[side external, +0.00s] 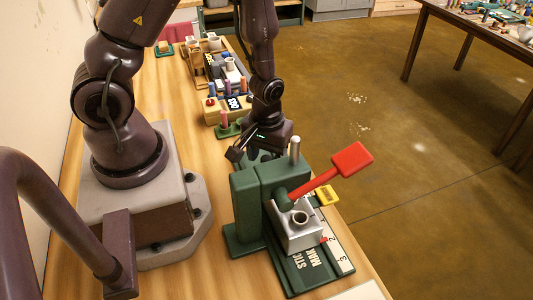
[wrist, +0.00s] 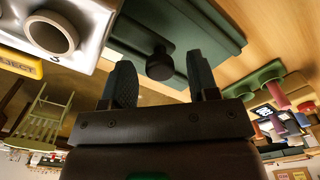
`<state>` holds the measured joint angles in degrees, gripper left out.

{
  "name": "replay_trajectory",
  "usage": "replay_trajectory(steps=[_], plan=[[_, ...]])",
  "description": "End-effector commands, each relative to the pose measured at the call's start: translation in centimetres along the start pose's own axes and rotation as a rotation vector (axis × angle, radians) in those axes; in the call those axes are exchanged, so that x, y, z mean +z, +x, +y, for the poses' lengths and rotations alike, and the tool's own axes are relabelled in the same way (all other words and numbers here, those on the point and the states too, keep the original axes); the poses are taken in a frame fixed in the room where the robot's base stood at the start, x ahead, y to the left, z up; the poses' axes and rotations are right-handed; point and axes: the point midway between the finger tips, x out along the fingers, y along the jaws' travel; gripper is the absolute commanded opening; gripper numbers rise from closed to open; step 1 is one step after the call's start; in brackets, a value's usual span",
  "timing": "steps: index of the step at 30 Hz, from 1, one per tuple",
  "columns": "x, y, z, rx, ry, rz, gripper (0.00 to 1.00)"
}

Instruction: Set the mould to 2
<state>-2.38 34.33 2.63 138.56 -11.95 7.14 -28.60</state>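The green stick maker (side external: 257,190) stands at the table's front edge, with a red paddle lever (side external: 350,158). Its silver mould block (side external: 300,238) has a round open socket on top. It also shows at the upper left of the wrist view (wrist: 88,22). A white numbered scale (side external: 339,252) runs beside the block, with 2 and 3 readable. A red pointer (side external: 323,240) lies by the scale; its exact reading is unclear. My gripper (wrist: 162,78) is open behind the machine. A dark round knob (wrist: 160,63) appears between and just beyond its fingertips; contact cannot be told.
A yellow eject tab (side external: 327,195) sticks out at the machine's right. A green stand with a pink peg (side external: 225,120), a wooden rack (side external: 222,108) and several pots stand farther back.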

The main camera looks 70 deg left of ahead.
Motion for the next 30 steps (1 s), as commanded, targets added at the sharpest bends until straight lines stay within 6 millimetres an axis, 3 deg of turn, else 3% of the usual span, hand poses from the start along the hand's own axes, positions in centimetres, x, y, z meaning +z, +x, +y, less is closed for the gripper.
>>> replay_trajectory(steps=[10,24,30], plan=[[-0.1,-1.3,0.1,0.001,0.002,0.003,0.54],[-0.1,-9.9,0.1,0.005,0.002,0.004,0.54],[-0.1,-12.3,0.1,0.004,0.0,0.002,0.54]])
